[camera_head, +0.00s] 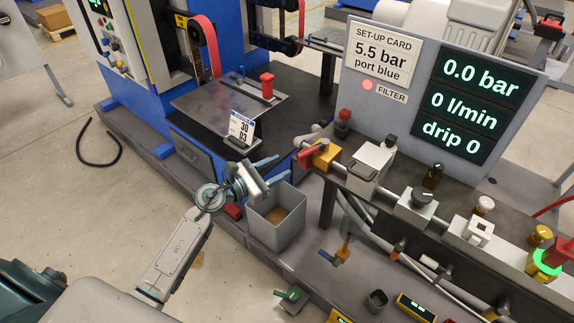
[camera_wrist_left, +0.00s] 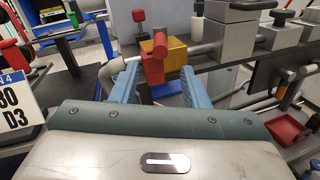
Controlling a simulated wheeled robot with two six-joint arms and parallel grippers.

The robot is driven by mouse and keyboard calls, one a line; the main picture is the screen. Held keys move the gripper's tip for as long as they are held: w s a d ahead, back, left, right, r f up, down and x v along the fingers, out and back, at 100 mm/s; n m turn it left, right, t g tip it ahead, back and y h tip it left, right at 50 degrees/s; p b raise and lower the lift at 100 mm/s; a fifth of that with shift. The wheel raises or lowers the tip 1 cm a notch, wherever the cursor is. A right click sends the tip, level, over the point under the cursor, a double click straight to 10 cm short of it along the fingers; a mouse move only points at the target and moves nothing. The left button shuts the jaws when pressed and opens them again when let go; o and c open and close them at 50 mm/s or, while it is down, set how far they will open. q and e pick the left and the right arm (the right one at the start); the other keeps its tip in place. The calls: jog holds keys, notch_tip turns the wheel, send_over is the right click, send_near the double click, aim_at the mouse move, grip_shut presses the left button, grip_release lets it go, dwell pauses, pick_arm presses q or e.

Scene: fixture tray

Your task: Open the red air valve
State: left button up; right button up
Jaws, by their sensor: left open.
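The red air valve is a red handle (camera_head: 309,156) on a yellow block (camera_head: 327,157), at the left end of the pipe row below the panel. In the left wrist view the red handle (camera_wrist_left: 154,66) stands in front of the left side of the yellow block (camera_wrist_left: 177,54). My left gripper (camera_head: 279,169) is open, just left of and below the valve. In the left wrist view its two blue fingers (camera_wrist_left: 158,74) point at the handle, which shows between them. I see no contact, and the exact gap cannot be told. My right gripper is not in view.
The panel's display (camera_head: 466,105) reads 0.0 bar, 0 l/min, drip 0. The set-up card (camera_head: 381,53) says 5.5 bar, port blue. A red filter lamp (camera_head: 368,85) is beside it. A grey bin (camera_head: 275,236) stands below my gripper; a numbered card (camera_head: 241,128) stands at left.

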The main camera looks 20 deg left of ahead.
aim_at(314, 151)
pick_arm(q)
jog(key=shift+s+a, duration=0.1)
jog(key=shift+s, duration=0.05)
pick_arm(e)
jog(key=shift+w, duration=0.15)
pick_arm(q)
jog(key=shift+c, duration=0.3)
